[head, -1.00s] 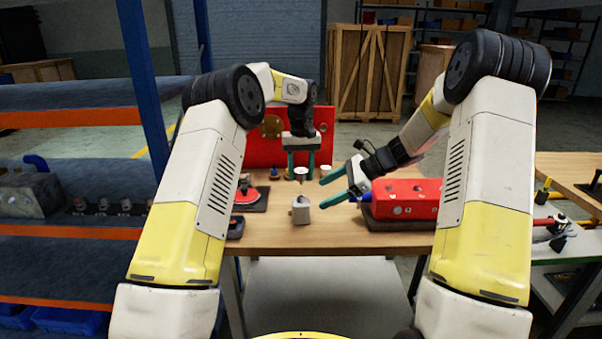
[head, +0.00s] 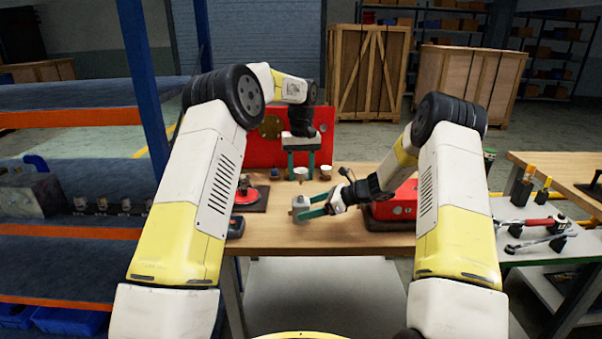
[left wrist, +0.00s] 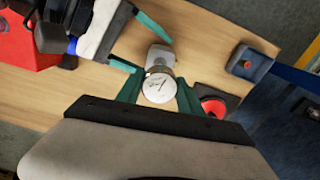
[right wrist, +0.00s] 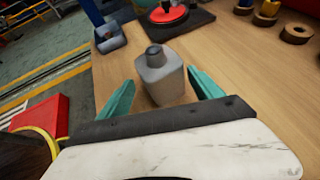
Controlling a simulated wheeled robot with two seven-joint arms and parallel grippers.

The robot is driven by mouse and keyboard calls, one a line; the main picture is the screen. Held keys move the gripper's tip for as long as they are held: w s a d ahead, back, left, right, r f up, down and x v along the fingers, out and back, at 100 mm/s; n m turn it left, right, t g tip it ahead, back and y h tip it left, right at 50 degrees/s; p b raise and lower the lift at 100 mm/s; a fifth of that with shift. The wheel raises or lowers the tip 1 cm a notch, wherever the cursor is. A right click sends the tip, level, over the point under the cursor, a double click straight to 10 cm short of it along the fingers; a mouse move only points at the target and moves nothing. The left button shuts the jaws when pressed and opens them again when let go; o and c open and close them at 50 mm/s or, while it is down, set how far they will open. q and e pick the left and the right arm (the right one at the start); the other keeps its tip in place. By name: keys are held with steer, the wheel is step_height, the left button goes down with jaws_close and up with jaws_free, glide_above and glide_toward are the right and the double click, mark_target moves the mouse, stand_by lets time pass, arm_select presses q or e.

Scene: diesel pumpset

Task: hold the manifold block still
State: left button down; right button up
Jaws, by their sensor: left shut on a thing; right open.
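The manifold block appears to be the small grey block with a short round port on top (head: 300,202), upright on the wooden table. It also shows in the right wrist view (right wrist: 160,78) and the left wrist view (left wrist: 159,57). My right gripper (head: 316,208) is open with its green fingers on either side of the block; the right wrist view shows gaps on both sides (right wrist: 163,92). My left gripper (head: 300,176) points down behind the block and is shut on a round, pale-faced gauge (left wrist: 158,88), held above the table.
A red box (head: 404,203) sits on a dark mat right of the block. A red panel (head: 262,150) stands at the back. A dark tray (head: 236,226) and a red-topped part (head: 243,195) are at the left.

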mark_target(302, 209)
steer(key=shift+x, duration=1.55)
steer(key=c, duration=0.7)
steer(key=o, duration=0.7)
steer(key=shift+o, duration=0.2)
jaws_close()
